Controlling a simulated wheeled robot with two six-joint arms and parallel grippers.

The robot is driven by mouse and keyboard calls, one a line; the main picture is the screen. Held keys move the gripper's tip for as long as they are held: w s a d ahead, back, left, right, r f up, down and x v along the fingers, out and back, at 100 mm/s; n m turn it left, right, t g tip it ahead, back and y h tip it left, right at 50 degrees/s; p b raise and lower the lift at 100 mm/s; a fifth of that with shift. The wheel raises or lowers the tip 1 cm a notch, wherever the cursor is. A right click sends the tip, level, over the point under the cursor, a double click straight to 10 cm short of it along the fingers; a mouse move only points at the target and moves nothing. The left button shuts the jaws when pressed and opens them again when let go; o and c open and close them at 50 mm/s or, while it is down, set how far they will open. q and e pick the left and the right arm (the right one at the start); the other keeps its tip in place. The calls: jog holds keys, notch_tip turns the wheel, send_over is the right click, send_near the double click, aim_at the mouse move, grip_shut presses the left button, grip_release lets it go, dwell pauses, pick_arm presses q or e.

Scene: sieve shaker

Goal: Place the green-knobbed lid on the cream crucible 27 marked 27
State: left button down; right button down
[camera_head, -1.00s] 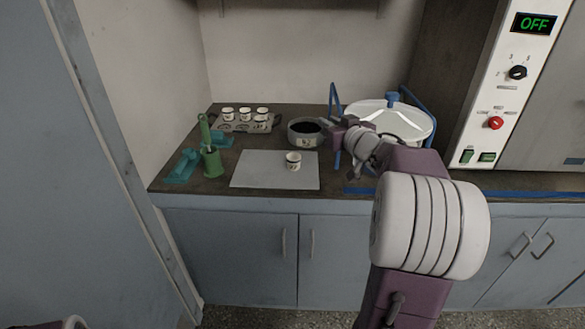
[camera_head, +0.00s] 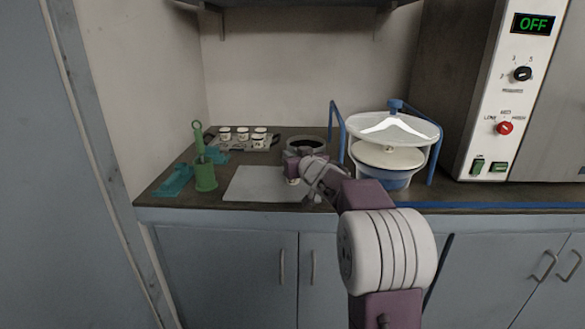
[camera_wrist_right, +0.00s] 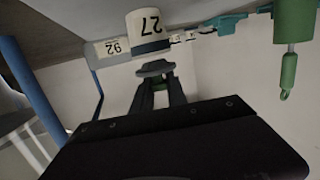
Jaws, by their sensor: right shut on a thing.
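The cream crucible 27 (camera_wrist_right: 148,22) stands on a grey mat (camera_head: 250,187). It shows upside down in the right wrist view, its number 27 legible and its dark rim facing my gripper. In the head view it is mostly hidden by my right gripper (camera_head: 300,172). In the wrist view my right gripper (camera_wrist_right: 160,88) is shut on the green knob of the grey lid (camera_wrist_right: 154,68). The lid is close to the crucible's rim, roughly lined up with it; a narrow gap seems to separate them. My left gripper is out of view.
A dark-filled bowl (camera_head: 306,143) stands behind my gripper. Several small cups sit in a rack (camera_head: 231,147) at the back left. A green holder with a tool (camera_head: 205,176) stands left of the mat. The sieve shaker (camera_head: 393,128) with blue posts is to the right.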

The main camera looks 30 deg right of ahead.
pick_arm(q)
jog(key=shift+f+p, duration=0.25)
jog(key=shift+p, duration=0.05)
pick_arm(e)
jog(key=shift+f, duration=0.2)
jog(key=shift+f+b, duration=0.4)
jog(key=shift+f, duration=0.2)
jog(key=c, duration=1.3)
grip_release()
jog(key=shift+r, duration=0.1)
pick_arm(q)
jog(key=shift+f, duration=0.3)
pick_arm(e)
jog(key=shift+r+p, duration=0.45)
pick_arm(q)
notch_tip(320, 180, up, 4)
jog(key=p, duration=0.3)
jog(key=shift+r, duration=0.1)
pick_arm(e)
jog(key=v, duration=1.2)
